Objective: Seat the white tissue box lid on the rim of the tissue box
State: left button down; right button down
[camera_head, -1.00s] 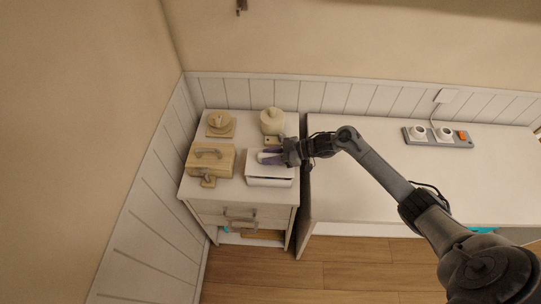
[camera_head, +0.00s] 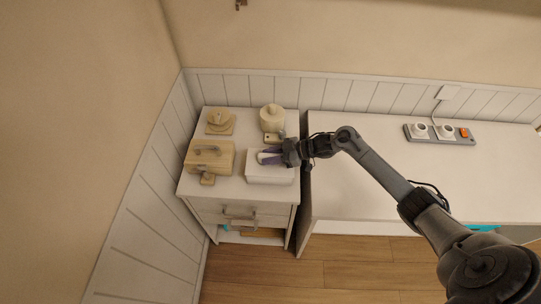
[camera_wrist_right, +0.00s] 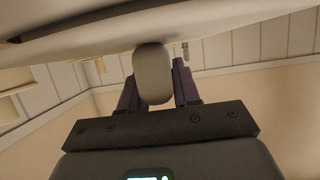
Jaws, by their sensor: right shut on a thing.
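The white tissue box (camera_head: 270,179) stands at the front right of the drawer cabinet's top. Its white lid (camera_head: 258,168) lies over it, and no clear gap shows between lid and box in the head view. My right gripper (camera_head: 272,156) comes in from the right over the lid, its purple fingers shut on the lid's pale rounded handle. In the right wrist view the handle (camera_wrist_right: 152,72) sits between the fingers, below the broad pale lid surface (camera_wrist_right: 200,20). The exact fit at the rim cannot be told. My left gripper is not in view.
On the cabinet top (camera_head: 236,125), a wooden box with a handle (camera_head: 222,158) stands left of the tissue box. A round-knobbed wooden piece (camera_head: 220,122) and a cream canister (camera_head: 272,119) stand behind. A desk (camera_head: 365,140) on the right carries a power strip (camera_head: 440,134).

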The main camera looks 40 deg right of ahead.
jog(key=shift+f, duration=0.15)
jog(key=c, duration=0.7)
grip_release()
jog(key=shift+c, duration=0.2)
jog(key=p+v, duration=0.1)
jog(key=v, duration=0.9)
jog(key=shift+s+d, duration=0.25)
jog(key=shift+d, duration=0.05)
